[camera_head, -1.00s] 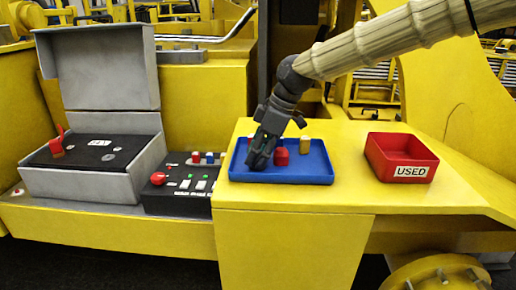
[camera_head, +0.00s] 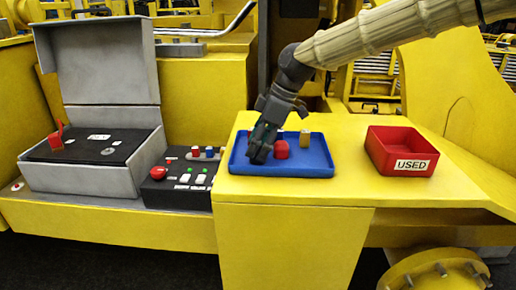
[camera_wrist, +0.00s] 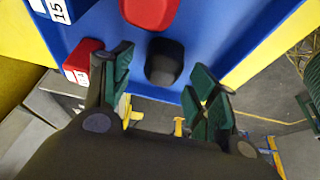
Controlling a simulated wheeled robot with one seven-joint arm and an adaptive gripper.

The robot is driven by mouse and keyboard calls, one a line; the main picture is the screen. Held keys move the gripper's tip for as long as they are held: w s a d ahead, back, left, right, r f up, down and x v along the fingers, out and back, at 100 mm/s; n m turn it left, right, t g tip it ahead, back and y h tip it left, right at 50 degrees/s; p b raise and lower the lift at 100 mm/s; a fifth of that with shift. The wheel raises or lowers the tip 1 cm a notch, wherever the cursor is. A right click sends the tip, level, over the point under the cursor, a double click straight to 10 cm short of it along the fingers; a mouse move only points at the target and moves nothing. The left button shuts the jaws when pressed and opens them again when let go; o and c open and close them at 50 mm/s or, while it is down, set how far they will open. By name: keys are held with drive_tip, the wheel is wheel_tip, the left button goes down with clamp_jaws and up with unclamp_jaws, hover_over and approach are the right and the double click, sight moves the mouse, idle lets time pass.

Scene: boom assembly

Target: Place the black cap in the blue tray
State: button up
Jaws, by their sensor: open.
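The black cap (camera_wrist: 164,62) rests on the floor of the blue tray (camera_wrist: 228,25) in the wrist view. My gripper (camera_wrist: 160,66) is open, with one green-padded finger on each side of the cap. I see gaps between the cap and both fingers, so it is not gripped. In the head view my gripper (camera_head: 258,148) points down into the left part of the blue tray (camera_head: 310,170). There the cap cannot be told apart from the dark fingers.
A red block (camera_head: 281,150) stands close right of my gripper, and a yellow block (camera_head: 305,138) farther back in the tray. A red bin (camera_head: 402,150) marked USED is at right. A control panel (camera_head: 180,180) and an open grey case (camera_head: 90,180) are at left.

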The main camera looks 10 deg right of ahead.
drive_tip(key=b+v, duration=0.3)
drive_tip(key=v, duration=0.8)
drive_tip(key=shift+d, duration=0.15)
